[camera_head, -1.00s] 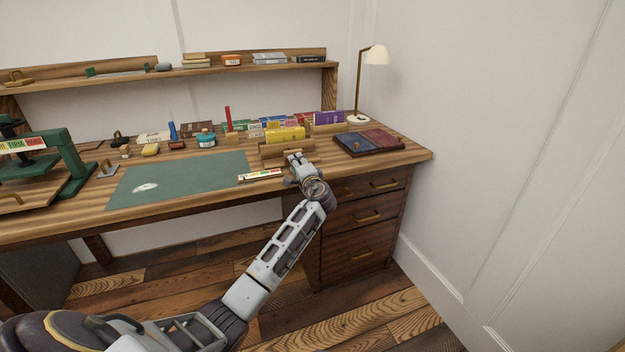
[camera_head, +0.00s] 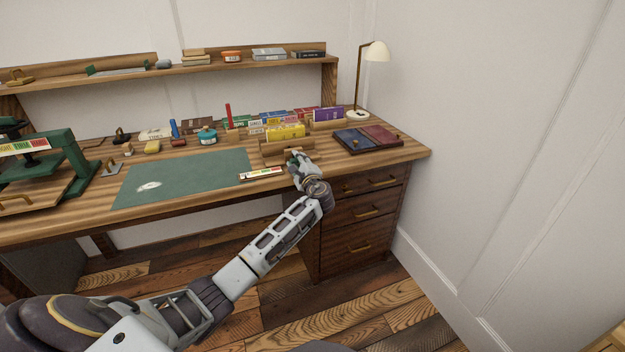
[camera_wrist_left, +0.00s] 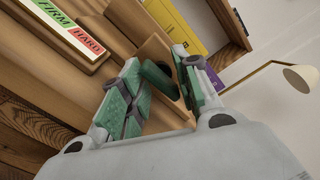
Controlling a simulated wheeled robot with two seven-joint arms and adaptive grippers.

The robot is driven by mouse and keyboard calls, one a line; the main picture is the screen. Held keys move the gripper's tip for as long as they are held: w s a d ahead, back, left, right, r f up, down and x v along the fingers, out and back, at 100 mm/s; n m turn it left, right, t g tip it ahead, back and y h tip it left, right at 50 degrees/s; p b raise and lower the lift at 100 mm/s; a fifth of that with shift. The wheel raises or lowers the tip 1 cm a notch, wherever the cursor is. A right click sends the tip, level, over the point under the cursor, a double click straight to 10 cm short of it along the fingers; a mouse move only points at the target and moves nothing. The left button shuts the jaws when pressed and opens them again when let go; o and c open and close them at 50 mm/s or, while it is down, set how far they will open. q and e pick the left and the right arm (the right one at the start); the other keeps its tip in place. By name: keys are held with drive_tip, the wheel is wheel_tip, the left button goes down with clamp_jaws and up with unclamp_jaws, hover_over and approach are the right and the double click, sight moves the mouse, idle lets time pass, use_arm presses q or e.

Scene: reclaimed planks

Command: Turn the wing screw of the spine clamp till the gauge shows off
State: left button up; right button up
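The spine clamp (camera_head: 275,152) is a wooden block near the front edge of the desk, with a yellow book (camera_head: 285,132) at it. A gauge strip (camera_head: 262,174) with coloured fields lies to its left. In the left wrist view the gauge (camera_wrist_left: 70,28) shows "FIRM" and "HARD" fields; I cannot make out its pointer. A dark green wing screw (camera_wrist_left: 158,79) sits between the fingers of my left gripper (camera_wrist_left: 160,80). The green-padded fingers are apart, one on each side of it; whether they touch it is unclear. In the head view my left gripper (camera_head: 298,160) is at the clamp's front.
A green mat (camera_head: 185,178) lies left of the clamp. Books and small items line the back. A green press (camera_head: 62,155) stands at far left.

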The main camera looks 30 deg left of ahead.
use_arm(q)
drive_tip(key=m+p, duration=0.1)
drive_tip(key=m, duration=0.2)
drive_tip(key=shift+r, duration=0.1)
drive_tip(key=shift+m, duration=3)
drive_tip(key=shift+w+m+b, duration=0.1)
drive_tip(key=shift+m+b, duration=0.8)
drive_tip(key=shift+m, duration=0.5)
drive_tip(key=shift+d+m+b, duration=0.1)
drive_tip(key=shift+m+b, duration=0.95)
drive_tip(key=shift+m, duration=0.25)
drive_tip(key=shift+m+b, duration=1)
drive_tip(key=shift+b, duration=0.2)
drive_tip(key=shift+w+m+b, duration=0.1)
drive_tip(key=shift+m+b, duration=1.8)
drive_tip(key=shift+b, duration=1.95)
drive_tip(key=shift+p+v, duration=0.5)
drive_tip(key=shift+v, duration=0.4)
drive_tip(key=p+v, duration=0.4)
drive_tip(key=v, duration=0.8)
drive_tip(key=shift+p, duration=0.35)
